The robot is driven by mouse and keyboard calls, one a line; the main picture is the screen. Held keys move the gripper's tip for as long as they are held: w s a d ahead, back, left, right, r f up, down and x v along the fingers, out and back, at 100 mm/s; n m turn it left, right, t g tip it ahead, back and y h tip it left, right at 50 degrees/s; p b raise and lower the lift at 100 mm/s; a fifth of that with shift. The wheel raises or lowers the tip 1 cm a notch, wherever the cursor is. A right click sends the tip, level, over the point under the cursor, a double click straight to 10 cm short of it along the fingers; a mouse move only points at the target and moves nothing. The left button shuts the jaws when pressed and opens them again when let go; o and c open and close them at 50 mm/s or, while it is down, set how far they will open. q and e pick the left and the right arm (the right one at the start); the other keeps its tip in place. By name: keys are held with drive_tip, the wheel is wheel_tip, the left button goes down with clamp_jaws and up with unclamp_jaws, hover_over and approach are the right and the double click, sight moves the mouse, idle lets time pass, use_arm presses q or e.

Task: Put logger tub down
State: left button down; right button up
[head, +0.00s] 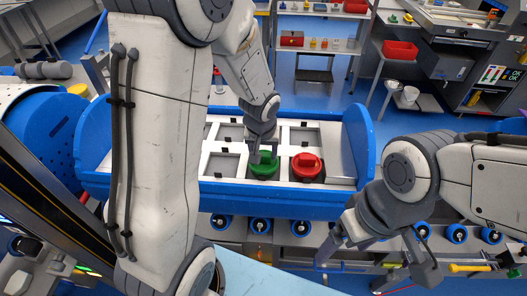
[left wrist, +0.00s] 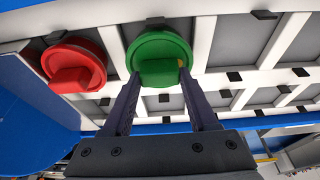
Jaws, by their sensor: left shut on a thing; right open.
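A green tub (head: 264,168), which I take for the logger tub, is at a front compartment of the white grid in the blue carrier (head: 270,208). My left gripper (head: 262,153) reaches down from above and is shut on it. In the left wrist view the two fingers (left wrist: 161,82) clasp the raised green grip of the tub (left wrist: 163,48). The tub looks level; I cannot tell whether it rests fully on the compartment floor. My right gripper (head: 378,262) is open and empty, in front of the carrier at the right.
A red tub (head: 307,168) sits in the compartment just right of the green one; it also shows in the left wrist view (left wrist: 72,64). Other grid compartments (head: 224,165) are empty. Blue rollers (head: 300,228) line the front. Shelves with red bins (head: 291,39) stand behind.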

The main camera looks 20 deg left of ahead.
sight(262, 170)
use_arm(q)
drive_tip(key=shift+c, duration=0.9)
unclamp_jaws()
drive_tip(key=shift+f, duration=0.1)
drive_tip(key=a+v, duration=0.1)
drive_tip(key=v, duration=1.1)
drive_tip(key=s+d+f+m+g+h, duration=0.1)
drive_tip(key=s+d+m, duration=0.4)
drive_tip(key=s, duration=0.5)
drive_tip(key=s+d+f+m+g, duration=0.1)
drive_tip(key=s+d+m+g, duration=0.1)
drive_tip(key=s+d+m, duration=0.3)
drive_tip(key=s+d+b, duration=0.1)
drive_tip(key=s+d, duration=0.3)
drive_tip(key=s, duration=0.1)
drive_tip(key=shift+f+m+h, duration=0.2)
drive_tip(key=shift+m+h, duration=0.1)
drive_tip(key=shift+h, duration=0.1)
drive_tip(key=shift+s+d, duration=0.1)
drive_tip(key=shift+d, duration=0.05)
